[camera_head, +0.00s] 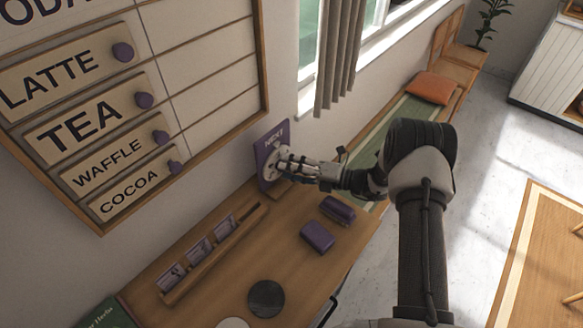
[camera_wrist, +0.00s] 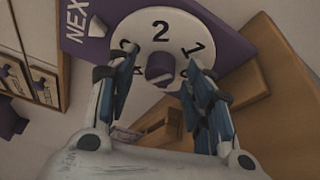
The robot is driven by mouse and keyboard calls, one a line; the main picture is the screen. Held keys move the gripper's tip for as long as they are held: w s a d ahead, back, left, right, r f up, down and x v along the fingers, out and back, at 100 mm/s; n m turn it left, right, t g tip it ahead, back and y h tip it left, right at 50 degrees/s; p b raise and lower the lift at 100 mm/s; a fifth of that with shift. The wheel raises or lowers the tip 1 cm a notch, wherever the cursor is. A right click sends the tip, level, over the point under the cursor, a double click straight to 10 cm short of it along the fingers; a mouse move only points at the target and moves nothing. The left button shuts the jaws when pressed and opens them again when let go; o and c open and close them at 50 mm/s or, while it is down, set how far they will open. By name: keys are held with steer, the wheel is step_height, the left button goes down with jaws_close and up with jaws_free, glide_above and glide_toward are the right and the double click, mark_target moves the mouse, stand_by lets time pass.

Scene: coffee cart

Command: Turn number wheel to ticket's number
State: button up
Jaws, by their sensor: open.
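The number wheel (camera_wrist: 167,33) is a white disc with black numerals and a purple knob (camera_wrist: 160,69) at its centre. It is mounted on a purple panel (camera_head: 272,135) marked NEXT, standing by the wall. In the wrist view the 2 is at the top of the picture and the 1 is right of it; other numerals are partly hidden by my fingers. My gripper (camera_wrist: 162,80) is open, with its fingers on either side of the knob. I cannot tell whether they touch it. In the head view my gripper (camera_head: 291,166) covers part of the wheel. I cannot make out a ticket's number.
A wooden counter (camera_head: 218,285) lies below, with a rack of small picture cards (camera_head: 200,250), two purple blocks (camera_head: 317,236) and a dark round disc (camera_head: 266,298). A menu board (camera_head: 215,60) with wooden name plates hangs on the wall at left. Open floor lies at right.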

steer(key=v, duration=1.2)
